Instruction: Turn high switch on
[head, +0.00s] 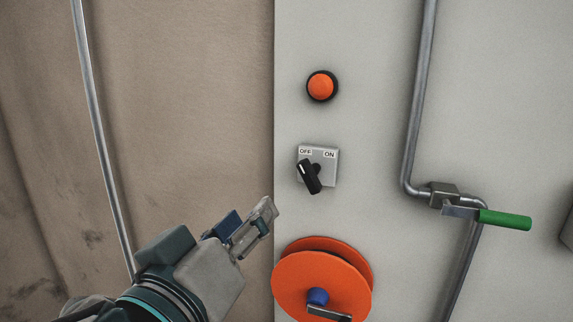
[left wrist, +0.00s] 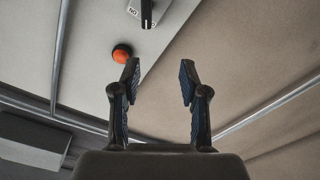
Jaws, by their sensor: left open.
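The rotary switch is a grey square plate (head: 330,158) with a black knob (head: 309,177), labelled OFF at left and ON at right. The knob is tilted, its upper end toward the OFF label. In the left wrist view, part of the switch (left wrist: 147,13) shows at the top edge, cut off. My left gripper (head: 248,220) is open and empty, below and left of the switch and apart from it. In the left wrist view its two fingers (left wrist: 160,75) are spread with nothing between them. My right gripper is not in view.
An orange button (head: 320,86) is above the switch on the pale panel (head: 370,120). An orange disc (head: 300,284) with a blue knob (head: 317,296) is below. A pipe (head: 417,100) with a green-handled valve (head: 503,220) runs at right. A brown wall (head: 180,100) is at left.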

